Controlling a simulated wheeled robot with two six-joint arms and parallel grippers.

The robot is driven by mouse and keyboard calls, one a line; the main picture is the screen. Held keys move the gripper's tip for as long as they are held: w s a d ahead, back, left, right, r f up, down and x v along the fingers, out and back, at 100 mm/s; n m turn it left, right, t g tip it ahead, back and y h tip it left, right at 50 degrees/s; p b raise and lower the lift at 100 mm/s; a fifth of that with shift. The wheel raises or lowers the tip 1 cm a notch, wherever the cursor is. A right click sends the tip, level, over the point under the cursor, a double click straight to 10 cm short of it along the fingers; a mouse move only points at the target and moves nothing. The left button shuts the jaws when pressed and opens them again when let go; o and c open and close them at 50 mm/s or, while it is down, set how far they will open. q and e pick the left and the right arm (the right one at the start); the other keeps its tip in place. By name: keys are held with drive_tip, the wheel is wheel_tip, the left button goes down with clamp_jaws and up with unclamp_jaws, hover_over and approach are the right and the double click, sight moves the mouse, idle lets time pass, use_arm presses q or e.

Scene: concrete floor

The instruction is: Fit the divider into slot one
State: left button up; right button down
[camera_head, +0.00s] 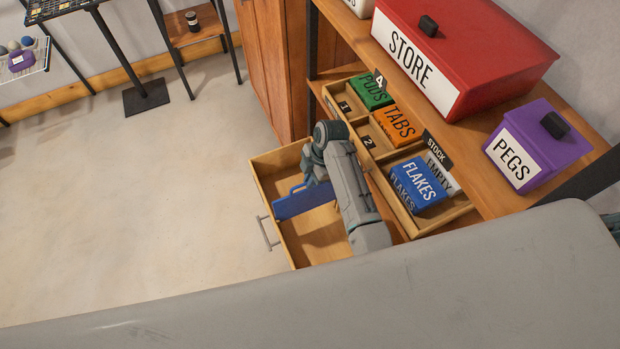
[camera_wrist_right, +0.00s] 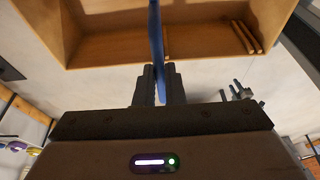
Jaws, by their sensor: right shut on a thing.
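The divider is a thin blue panel (camera_head: 304,201) at the open wooden drawer (camera_head: 276,160). My right gripper (camera_head: 308,180) is shut on it, above the drawer. In the right wrist view the divider (camera_wrist_right: 157,40) stands edge-on between the two dark fingers (camera_wrist_right: 158,86). The wrist view also shows the drawer's inside (camera_wrist_right: 110,40). I cannot tell whether the divider sits in any slot, or which slot is one. My left gripper is not in view.
A shelf (camera_head: 470,130) beside the drawer holds a red STORE box (camera_head: 510,50), a purple PEGS box (camera_head: 548,150) and a wooden tray (camera_head: 462,207) with green, orange and blue packs. The drawer's handle (camera_head: 265,234) faces open concrete floor (camera_head: 140,220) at left.

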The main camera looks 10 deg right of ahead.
drive_tip(key=shift+r, duration=2.5)
drive_tip(key=shift+f+b, duration=2.35)
drive_tip(key=shift+f, duration=2.7)
drive_tip(key=c, duration=1.4)
unclamp_jaws()
drive_tip(key=shift+c, duration=0.2)
drive_tip(key=b+v, duration=0.2)
drive_tip(key=v, duration=0.8)
drive_tip(key=shift+w+b, duration=0.1)
drive_tip(key=shift+b, duration=0.2)
drive_tip(key=shift+d+r, duration=0.1)
drive_tip(key=shift+r, duration=0.4)
